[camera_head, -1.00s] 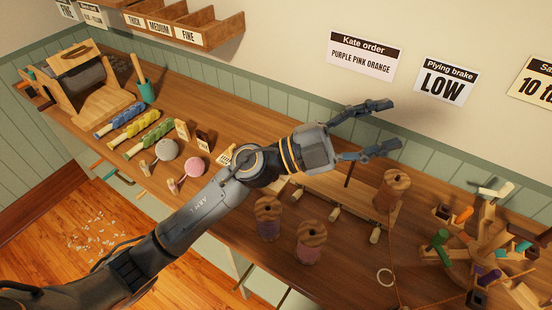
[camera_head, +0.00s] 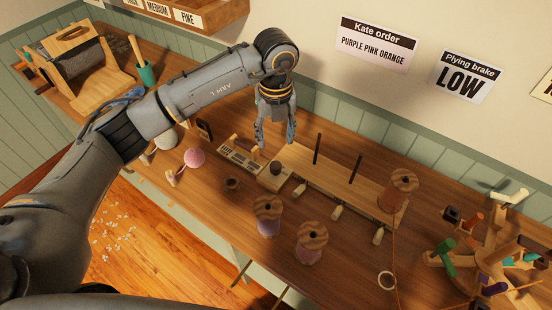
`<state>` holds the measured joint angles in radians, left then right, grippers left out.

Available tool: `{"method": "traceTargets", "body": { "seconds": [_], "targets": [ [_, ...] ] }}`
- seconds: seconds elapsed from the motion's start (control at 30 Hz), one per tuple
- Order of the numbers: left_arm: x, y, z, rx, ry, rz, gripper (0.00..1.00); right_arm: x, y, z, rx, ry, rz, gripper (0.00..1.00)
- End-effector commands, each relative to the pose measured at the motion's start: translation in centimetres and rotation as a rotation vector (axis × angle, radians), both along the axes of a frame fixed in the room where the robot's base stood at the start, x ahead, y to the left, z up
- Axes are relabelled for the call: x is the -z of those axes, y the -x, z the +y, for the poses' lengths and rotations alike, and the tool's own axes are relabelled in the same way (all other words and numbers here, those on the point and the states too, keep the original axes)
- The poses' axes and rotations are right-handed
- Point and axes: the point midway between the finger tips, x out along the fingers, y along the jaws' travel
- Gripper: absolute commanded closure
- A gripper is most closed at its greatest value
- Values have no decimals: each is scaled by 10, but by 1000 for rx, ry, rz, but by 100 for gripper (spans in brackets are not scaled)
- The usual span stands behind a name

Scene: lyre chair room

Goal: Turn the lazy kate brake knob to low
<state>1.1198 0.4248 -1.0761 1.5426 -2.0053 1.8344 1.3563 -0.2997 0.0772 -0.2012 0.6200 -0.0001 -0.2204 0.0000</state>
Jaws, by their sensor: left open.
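The lazy kate (camera_head: 335,182) is a long wooden board on the table, with two bare dark upright spindles and a wooden bobbin (camera_head: 398,188) at its right end. Several pale pegs stick out along its front edge. At its left end is a small wooden block with a dark round top (camera_head: 275,176), which may be the brake knob. A pale plate with dark markings (camera_head: 240,155) lies beside it; the markings are too small to read. My left gripper (camera_head: 275,140) points down, open and empty, above and behind the block. My right gripper is not in view.
Two bobbins (camera_head: 268,214) (camera_head: 311,243) stand in front of the kate. A wooden winder with coloured pegs (camera_head: 480,250) is at the right. The wall sign (camera_head: 463,77) reads "Plying brake LOW". A pink ball (camera_head: 194,158) lies left of the plate.

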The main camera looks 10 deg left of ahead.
Motion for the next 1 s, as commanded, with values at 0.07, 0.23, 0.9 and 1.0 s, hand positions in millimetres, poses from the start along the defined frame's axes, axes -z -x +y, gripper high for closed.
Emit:
{"method": "traceTargets", "body": {
  "seconds": [0.07,0.23,0.9,1.0],
  "targets": [
    [17,2,0,1,0,7,47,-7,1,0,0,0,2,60],
    [54,2,0,2,1,6,47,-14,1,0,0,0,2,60],
    [106,0,-1,3,3,0,47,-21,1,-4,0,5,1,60],
    [105,0,-1,3,4,1,61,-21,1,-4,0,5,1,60]
  ]
}}
